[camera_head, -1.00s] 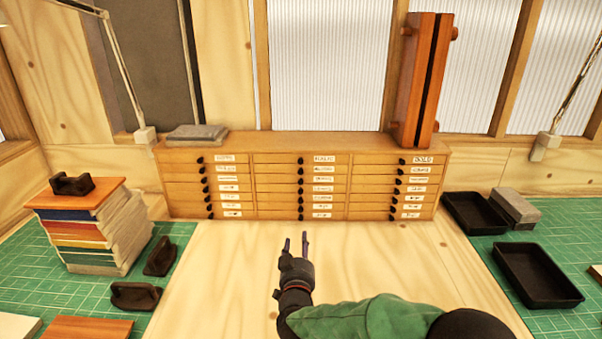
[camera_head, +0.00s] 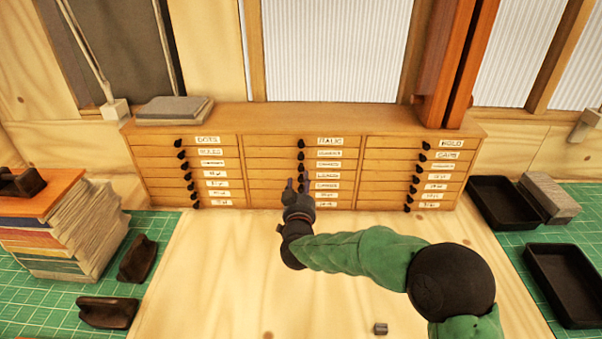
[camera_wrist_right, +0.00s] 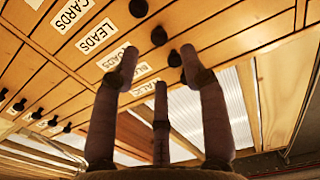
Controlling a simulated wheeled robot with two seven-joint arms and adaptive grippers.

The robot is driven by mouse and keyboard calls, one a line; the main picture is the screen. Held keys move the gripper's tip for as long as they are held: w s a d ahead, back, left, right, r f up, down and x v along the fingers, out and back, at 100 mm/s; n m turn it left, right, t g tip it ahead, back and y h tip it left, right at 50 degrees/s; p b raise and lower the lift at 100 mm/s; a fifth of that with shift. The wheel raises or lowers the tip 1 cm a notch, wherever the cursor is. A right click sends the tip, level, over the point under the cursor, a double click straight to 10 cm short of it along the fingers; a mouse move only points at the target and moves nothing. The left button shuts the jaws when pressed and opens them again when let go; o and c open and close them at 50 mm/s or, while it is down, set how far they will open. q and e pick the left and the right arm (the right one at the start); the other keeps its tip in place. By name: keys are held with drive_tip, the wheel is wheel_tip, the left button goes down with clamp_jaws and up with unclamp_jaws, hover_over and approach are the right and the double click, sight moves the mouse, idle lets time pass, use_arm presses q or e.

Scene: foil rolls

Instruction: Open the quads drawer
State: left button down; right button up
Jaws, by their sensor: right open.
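The wooden cabinet (camera_head: 400,149) has three columns of drawers with black knobs and white labels. The quads drawer label (camera_head: 328,164) is third from the top in the middle column. In the right wrist view the QUADS label (camera_wrist_right: 112,58) is partly covered by a finger. Its black knob (camera_wrist_right: 158,36) appears beyond and between the fingertips, with other knobs close by. My right gripper (camera_head: 297,181) is open and empty just in front of the middle column's knobs; I cannot tell whether it touches one. All visible drawers are shut. My left gripper is not in view.
A tall brown wooden piece (camera_head: 452,70) and a grey slab (camera_head: 175,110) stand on the cabinet. Black trays (camera_head: 503,203) lie at right. A book stack (camera_head: 62,235) and black blocks (camera_head: 137,259) are at left. A small grey block (camera_head: 380,328) lies on the board (camera_head: 230,280).

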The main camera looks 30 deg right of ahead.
sight(301, 169)
drive_tip(key=x, duration=0.6)
drive_tip(key=shift+b, duration=0.4)
clamp_jaws()
